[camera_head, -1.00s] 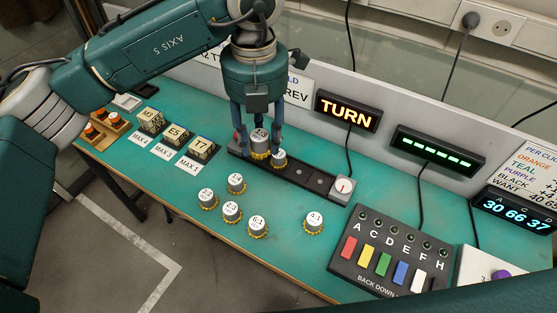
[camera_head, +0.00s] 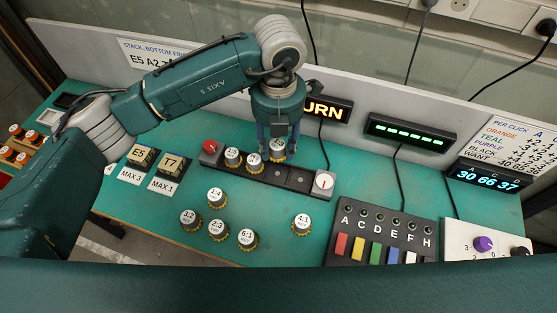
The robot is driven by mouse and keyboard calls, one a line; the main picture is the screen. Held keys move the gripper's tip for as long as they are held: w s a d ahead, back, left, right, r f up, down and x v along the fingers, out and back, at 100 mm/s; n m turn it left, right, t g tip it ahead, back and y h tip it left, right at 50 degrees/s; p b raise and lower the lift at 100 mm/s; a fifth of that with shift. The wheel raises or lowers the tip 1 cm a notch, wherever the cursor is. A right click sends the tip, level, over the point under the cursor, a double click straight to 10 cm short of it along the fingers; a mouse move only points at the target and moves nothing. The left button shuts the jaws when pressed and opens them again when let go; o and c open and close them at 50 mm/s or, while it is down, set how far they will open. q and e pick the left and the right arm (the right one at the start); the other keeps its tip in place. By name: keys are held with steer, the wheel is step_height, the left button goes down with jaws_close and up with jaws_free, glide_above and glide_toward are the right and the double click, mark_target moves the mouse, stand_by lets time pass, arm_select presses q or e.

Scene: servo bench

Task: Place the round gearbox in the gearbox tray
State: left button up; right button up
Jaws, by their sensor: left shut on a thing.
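The round gearboxes are short silver cylinders with gold toothed bases and ratio labels. My left gripper (camera_head: 278,146) points down over the long dark rail (camera_head: 300,189), shut on a round gearbox (camera_head: 277,151) whose label I cannot read. This gearbox is over the middle of the rail; I cannot tell whether it touches it. Two more gearboxes stand on the rail to its left, one marked 1:5 (camera_head: 233,158) and another (camera_head: 254,163). Two slots to its right look empty. No tray is labelled as the gearbox tray. My right gripper is not in view.
Several loose gearboxes, such as 6:1 (camera_head: 247,239) and 4:1 (camera_head: 301,225), stand on the teal bench in front. A red knob (camera_head: 210,147) and a white dial (camera_head: 323,184) end the rail. A coloured-key panel (camera_head: 381,237) is at the right; small blocks (camera_head: 173,166) are at the left.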

mark_target(277, 174)
arm_select(q)
step_height(277, 174, down, 9)
steer(key=shift+f+p, duration=0.2)
steer(key=shift+p, duration=0.85)
steer(key=shift+f, duration=0.1)
steer(key=o, duration=1.2)
